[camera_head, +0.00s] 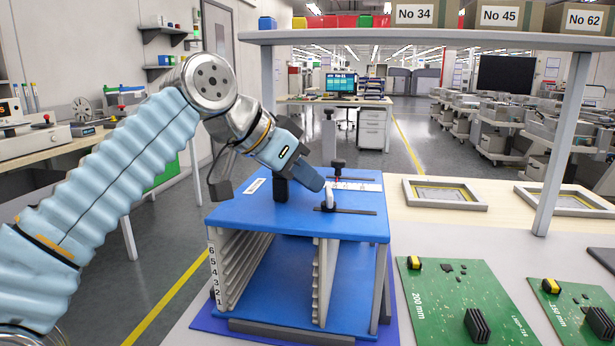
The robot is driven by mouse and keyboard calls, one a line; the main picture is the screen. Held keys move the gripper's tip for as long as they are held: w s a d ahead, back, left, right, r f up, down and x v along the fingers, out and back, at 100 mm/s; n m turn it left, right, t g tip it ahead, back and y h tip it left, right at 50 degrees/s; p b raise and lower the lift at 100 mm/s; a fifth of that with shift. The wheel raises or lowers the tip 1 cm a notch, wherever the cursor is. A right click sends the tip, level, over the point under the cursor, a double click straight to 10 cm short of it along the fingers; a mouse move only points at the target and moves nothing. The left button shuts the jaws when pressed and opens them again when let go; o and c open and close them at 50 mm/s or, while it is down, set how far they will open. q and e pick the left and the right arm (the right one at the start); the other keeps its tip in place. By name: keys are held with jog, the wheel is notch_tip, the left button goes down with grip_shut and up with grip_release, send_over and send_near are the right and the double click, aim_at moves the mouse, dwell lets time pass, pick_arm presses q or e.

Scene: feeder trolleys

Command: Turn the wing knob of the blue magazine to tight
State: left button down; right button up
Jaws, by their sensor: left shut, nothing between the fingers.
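The blue magazine (345,226) stands on the bench in the middle, open at the front, with slotted grey walls inside. Its top has dark slots and a white scale strip (362,187) with a red mark. One black knob (338,164) stands at the rear slot. A black foot (327,208) sits at the front slot. My left gripper (329,196) reaches over the top from the left, shut, its light tip right at this front foot. Any wing knob there is mostly hidden by the gripper, and I cannot tell its angle or contact. My right gripper is out of view.
Green circuit boards (462,300) lie right of the magazine. Two pale frames (445,194) lie behind them. A shelf with a grey post (562,150) crosses above the bench, carrying numbered boxes (505,16). A bench with instruments (40,143) stands at left.

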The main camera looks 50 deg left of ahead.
pick_arm(q)
jog(key=shift+d, duration=0.1)
jog(key=shift+w+d, duration=0.3)
jog(key=shift+d, duration=0.35)
jog(key=p+v, duration=0.2)
jog(key=v, duration=1.2)
jog(key=shift+a, duration=0.2)
